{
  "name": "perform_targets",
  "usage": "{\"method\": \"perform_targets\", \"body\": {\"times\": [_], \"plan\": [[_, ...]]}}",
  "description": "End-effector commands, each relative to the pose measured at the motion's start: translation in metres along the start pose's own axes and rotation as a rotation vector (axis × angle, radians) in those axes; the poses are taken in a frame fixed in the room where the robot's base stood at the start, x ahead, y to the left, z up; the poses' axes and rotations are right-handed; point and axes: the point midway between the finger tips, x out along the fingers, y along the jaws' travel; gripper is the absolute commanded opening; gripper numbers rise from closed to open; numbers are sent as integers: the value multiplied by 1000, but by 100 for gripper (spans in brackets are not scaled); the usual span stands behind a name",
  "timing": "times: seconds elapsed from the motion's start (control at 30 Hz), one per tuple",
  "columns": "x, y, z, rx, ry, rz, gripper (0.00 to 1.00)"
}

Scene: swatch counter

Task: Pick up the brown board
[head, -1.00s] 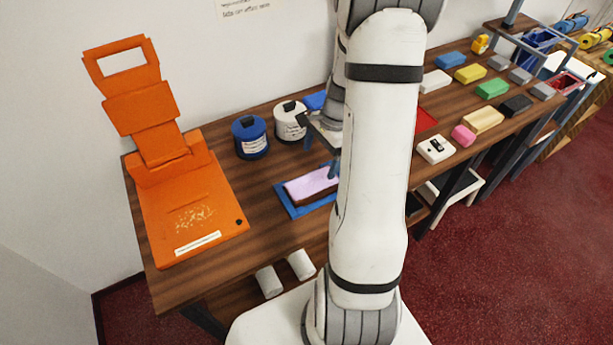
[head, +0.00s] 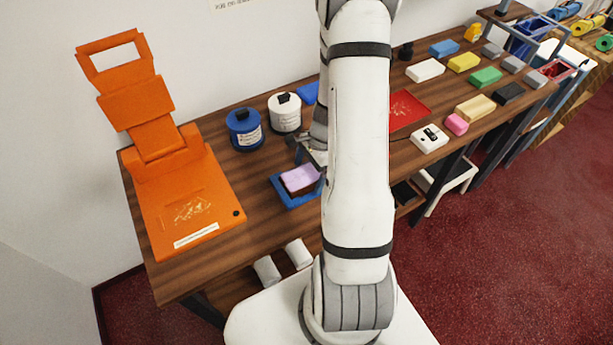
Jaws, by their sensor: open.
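A blue tray (head: 292,201) lies on the wooden counter, left of my arm. In it is a lilac slab (head: 299,179) with a dark brown edge (head: 304,192) showing beneath it, which looks like the brown board. My arm hides the right part of the tray. My gripper (head: 316,157) is just above and behind the tray, partly hidden by the arm. It is open; its fingertips are not clear, and I cannot tell whether they touch the slab or board.
An orange press (head: 185,195) with a raised lid stands at the left. A blue can (head: 244,130) and a white can (head: 285,114) stand behind the tray. White rolls (head: 298,253) lie at the front. A red sheet (head: 408,110) and several coloured blocks lie to the right.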

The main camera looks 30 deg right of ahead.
Motion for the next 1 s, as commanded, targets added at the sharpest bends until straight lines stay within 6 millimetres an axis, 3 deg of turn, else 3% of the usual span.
{"method": "perform_targets", "body": {"times": [0.67,1.0], "plan": [[0,0,-1,1,0,-1,41],[-4,0,0,1,0,-2,40]]}}
